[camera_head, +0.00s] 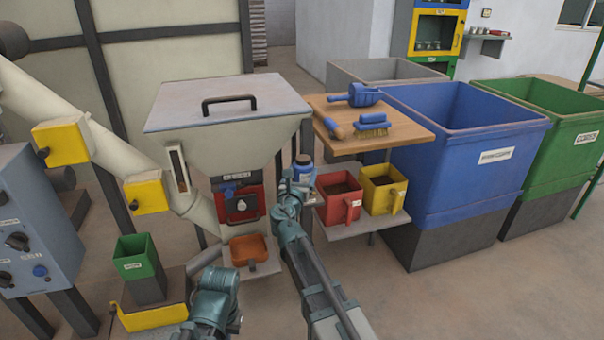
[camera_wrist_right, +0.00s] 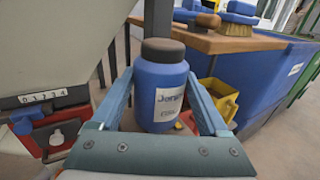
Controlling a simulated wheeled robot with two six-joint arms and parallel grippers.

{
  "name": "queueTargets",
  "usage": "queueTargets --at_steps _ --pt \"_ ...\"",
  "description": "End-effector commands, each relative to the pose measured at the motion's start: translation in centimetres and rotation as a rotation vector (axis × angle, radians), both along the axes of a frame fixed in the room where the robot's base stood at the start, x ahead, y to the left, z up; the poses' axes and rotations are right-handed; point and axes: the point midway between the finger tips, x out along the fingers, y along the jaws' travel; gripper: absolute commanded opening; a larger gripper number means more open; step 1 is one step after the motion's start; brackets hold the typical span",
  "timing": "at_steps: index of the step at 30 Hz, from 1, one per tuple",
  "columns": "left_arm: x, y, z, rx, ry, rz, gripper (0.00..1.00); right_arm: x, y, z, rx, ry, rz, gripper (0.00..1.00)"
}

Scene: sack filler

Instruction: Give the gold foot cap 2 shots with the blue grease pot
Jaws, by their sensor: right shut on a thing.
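The blue grease pot (camera_wrist_right: 160,92) has a dark lid and a white label and stands upright between the fingers of my right gripper (camera_wrist_right: 158,82). In the head view the pot (camera_head: 303,170) shows beside the hopper's right side, at the end of my right arm. My right gripper (camera_head: 298,183) is shut on it. My left arm shows low in the head view, but its fingers do not show. I cannot make out a gold foot cap in either view.
The grey hopper (camera_head: 228,102) stands left of the pot. A wooden shelf (camera_head: 362,145) with a blue scoop (camera_head: 358,95) and a brush (camera_head: 366,131) is to the right. Red (camera_head: 338,203) and yellow (camera_head: 381,195) containers sit below it. A large blue bin (camera_head: 462,165) stands further right.

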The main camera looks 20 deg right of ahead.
Motion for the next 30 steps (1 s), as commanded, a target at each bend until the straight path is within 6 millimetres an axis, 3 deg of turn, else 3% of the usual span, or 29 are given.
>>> queueTargets --at_steps 9,30 --pt "0.01 0.0 1.28 0.0 0.0 0.0 0.0 0.01 0.01 1.29 -0.001 0.0 0.0 0.01" --pt "0.0 0.0 1.08 0.0 0.0 0.0 0.0 0.01 0.0 1.1 -0.001 0.0 0.0 0.01"
